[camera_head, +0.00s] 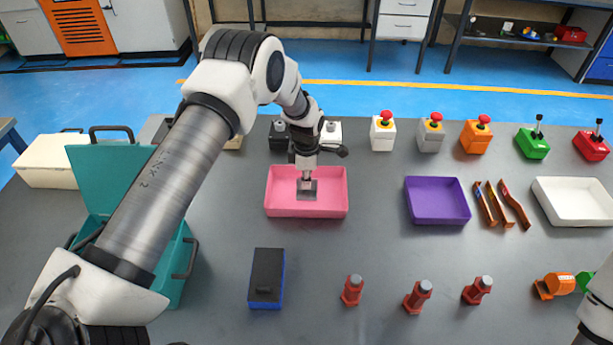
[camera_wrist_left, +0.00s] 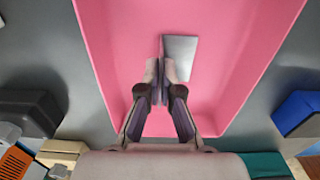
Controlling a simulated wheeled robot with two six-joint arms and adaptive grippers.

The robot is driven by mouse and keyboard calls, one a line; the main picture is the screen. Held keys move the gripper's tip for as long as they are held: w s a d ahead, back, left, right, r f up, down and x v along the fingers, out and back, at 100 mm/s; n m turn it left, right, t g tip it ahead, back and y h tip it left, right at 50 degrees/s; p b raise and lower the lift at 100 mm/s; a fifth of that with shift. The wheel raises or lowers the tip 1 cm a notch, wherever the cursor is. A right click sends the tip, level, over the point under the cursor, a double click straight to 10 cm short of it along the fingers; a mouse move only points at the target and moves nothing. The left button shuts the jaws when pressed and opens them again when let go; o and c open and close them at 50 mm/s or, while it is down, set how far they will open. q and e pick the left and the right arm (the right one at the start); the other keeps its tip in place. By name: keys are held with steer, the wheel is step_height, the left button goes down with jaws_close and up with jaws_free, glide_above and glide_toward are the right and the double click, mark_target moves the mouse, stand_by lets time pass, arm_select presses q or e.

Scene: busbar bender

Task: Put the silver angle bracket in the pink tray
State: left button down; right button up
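The pink tray (camera_head: 334,192) stands on the table near the middle of the head view and fills much of the left wrist view (camera_wrist_left: 235,75). My left gripper (camera_head: 306,177) reaches down over the tray. Its fingers (camera_wrist_left: 159,78) are close together and shut on the silver angle bracket (camera_head: 308,193). The bracket's flat grey plate (camera_wrist_left: 181,56) shows beside the fingertips in the left wrist view, inside the tray's outline. I cannot tell if the bracket touches the tray floor. The right gripper is not in view; only part of my right arm shows at the right edge.
A purple tray (camera_head: 438,203), copper strips (camera_head: 502,205) and a white tray (camera_head: 578,203) lie to the right. Several button boxes stand behind. A black and blue box (camera_head: 266,279) and red parts (camera_head: 417,297) stand in front. A teal toolbox (camera_head: 185,255) is at left.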

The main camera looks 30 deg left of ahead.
arm_select(q)
steer(key=shift+f, duration=0.15)
steer(key=c, duration=1.3)
jaws_free()
steer(key=shift+r, duration=0.5)
step_height(320, 180, up, 11)
steer(key=b, duration=0.3)
steer(key=shift+r, duration=0.2)
